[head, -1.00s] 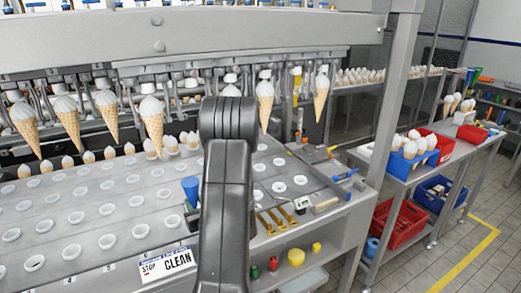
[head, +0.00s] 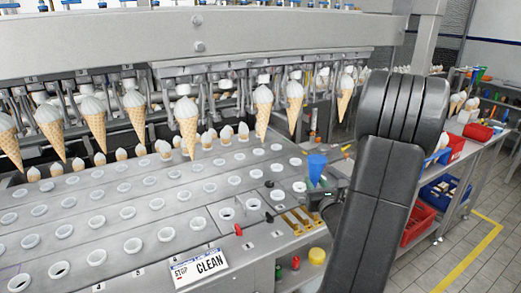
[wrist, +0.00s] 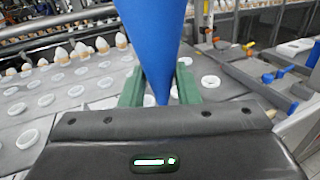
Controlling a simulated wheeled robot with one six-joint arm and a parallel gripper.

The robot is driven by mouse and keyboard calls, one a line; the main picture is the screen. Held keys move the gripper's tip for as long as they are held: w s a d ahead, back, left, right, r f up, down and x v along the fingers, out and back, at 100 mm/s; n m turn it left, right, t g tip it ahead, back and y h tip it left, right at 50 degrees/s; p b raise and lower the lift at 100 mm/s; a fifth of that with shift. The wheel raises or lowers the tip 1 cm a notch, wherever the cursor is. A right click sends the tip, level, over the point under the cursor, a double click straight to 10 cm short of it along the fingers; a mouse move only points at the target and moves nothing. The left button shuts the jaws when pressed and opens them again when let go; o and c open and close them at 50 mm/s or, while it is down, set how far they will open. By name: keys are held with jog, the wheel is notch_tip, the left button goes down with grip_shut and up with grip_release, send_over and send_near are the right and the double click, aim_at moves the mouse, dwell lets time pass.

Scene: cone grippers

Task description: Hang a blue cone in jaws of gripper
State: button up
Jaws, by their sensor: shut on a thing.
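A blue cone (head: 317,168) is held upright in my gripper (head: 318,186), above the right part of the perforated grey plate. In the wrist view the blue cone (wrist: 155,40) stands point down between the green fingers of my gripper (wrist: 158,88), which are shut on it. Several ice-cream cones with white tops hang in a row from the machine's overhead grippers, such as this waffle cone (head: 187,125). In the head view my arm hides part of the machine's right end.
The grey plate (head: 150,190) has rows of white-ringed holes. A yellow cap (head: 317,256) is on the lower ledge. A side table with red bins (head: 418,222) and a blue bin (head: 440,190) stands at right.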

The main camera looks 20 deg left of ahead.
jog(key=s+a+r+n+g+y, duration=0.2)
jog(key=s+a+r, duration=0.4)
jog(key=s+r, duration=0.2)
jog(key=s+a+r+n+g+y+p, duration=0.1)
jog(key=s+a+r+n+y, duration=0.1)
jog(key=s+a+r, duration=0.5)
notch_tip(320, 180, up, 2)
jog(key=shift+s+a+r+g+y, duration=0.15)
jog(key=shift+s+g+y, duration=0.2)
jog(key=shift+s, duration=0.7)
jog(key=b+x, duration=0.2)
jog(key=x, duration=0.4)
jog(key=shift+w+a, duration=0.25)
jog(key=shift+b+x, duration=0.75)
jog(key=shift+x, duration=0.85)
